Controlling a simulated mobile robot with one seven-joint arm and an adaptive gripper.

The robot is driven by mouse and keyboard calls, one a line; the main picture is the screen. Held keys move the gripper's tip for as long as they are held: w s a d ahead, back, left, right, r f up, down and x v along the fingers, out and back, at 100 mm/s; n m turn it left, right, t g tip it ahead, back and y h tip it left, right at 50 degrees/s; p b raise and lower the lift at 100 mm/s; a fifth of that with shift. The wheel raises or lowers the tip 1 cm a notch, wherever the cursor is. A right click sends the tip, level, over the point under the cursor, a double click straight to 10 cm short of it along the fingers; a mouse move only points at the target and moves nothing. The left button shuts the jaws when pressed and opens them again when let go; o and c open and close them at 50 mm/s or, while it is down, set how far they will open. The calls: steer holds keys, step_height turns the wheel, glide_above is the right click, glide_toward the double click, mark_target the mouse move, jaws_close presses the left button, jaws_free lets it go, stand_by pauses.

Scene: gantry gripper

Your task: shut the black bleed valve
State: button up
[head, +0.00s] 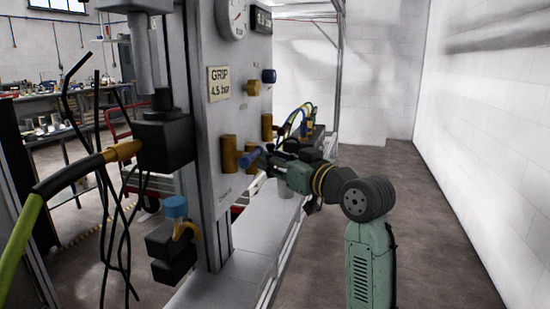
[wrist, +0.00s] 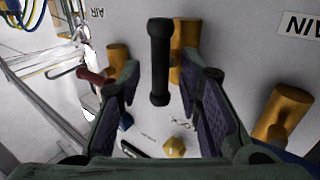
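The black bleed valve shows in the wrist view as a black bar handle (wrist: 159,65) in front of a brass body (wrist: 184,48) on the pale panel. The handle runs up and down in that picture. My gripper (wrist: 160,86) is open, with one finger on each side of the handle's lower part. Gaps show between handle and both fingers, so it is not gripped. In the head view my gripper (head: 274,160) is at the panel's right side, and I cannot make out the black handle there.
In the wrist view a red handle (wrist: 92,77) with its brass body is close to the left finger. A brass valve (wrist: 284,108) with a blue handle is at lower right. In the head view, the blue handle (head: 250,157) sits just left of my gripper. Open floor (head: 420,230) lies right.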

jaws_close()
steer(key=shift+d, duration=0.1)
